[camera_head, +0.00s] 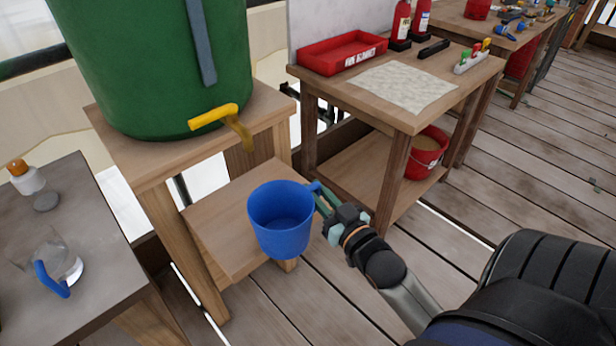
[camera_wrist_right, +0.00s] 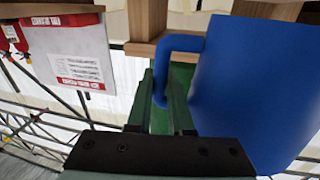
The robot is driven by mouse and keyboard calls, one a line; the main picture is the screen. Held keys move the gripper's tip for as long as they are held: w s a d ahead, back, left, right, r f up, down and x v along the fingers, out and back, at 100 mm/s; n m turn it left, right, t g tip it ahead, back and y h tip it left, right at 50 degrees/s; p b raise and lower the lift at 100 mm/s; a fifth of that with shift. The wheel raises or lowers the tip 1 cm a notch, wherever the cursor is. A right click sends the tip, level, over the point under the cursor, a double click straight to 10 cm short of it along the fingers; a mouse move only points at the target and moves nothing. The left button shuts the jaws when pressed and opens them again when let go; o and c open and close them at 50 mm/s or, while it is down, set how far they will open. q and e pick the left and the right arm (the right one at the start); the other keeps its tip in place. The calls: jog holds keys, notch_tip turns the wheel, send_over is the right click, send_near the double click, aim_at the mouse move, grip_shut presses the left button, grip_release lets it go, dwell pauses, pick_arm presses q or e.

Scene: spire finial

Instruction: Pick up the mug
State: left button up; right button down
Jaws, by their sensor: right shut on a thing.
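A blue mug (camera_head: 281,222) is upright and looks empty in the head view, in front of the low wooden shelf. My right gripper (camera_head: 322,200) reaches in from the lower right and is shut on the mug's handle. In the right wrist view the mug (camera_wrist_right: 250,95) fills the right side, and its handle lies between the fingers of the right gripper (camera_wrist_right: 162,98). The mug appears held above the floor, clear of the shelf edge. My left gripper is not in view.
A green barrel (camera_head: 150,60) with a yellow tap (camera_head: 214,116) stands on a wooden stand behind the mug. A dark table (camera_head: 75,225) at left holds a clear pitcher (camera_head: 50,258) and a bottle (camera_head: 25,178). A workbench (camera_head: 400,118) with a red tray (camera_head: 342,52) stands at right.

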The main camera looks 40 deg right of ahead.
jog(key=shift+s+a, duration=0.15)
jog(key=shift+s, duration=1.1)
jog(key=shift+s+a, duration=0.15)
jog(key=shift+s, duration=1.1)
jog(key=shift+a, duration=0.15)
jog(key=w+a, duration=0.1)
jog(key=a, duration=0.1)
jog(key=w+a+r+n+y, duration=0.1)
jog(key=a, duration=0.2)
jog(key=w+a+r+y, duration=0.1)
jog(key=a, duration=0.1)
jog(key=shift+w+a, duration=0.15)
jog(key=shift+a, duration=0.05)
jog(key=a+r, duration=0.4)
jog(key=a, duration=0.1)
jog(key=shift+w+r, duration=0.2)
jog(key=shift+w, duration=0.25)
jog(key=shift+a, duration=0.15)
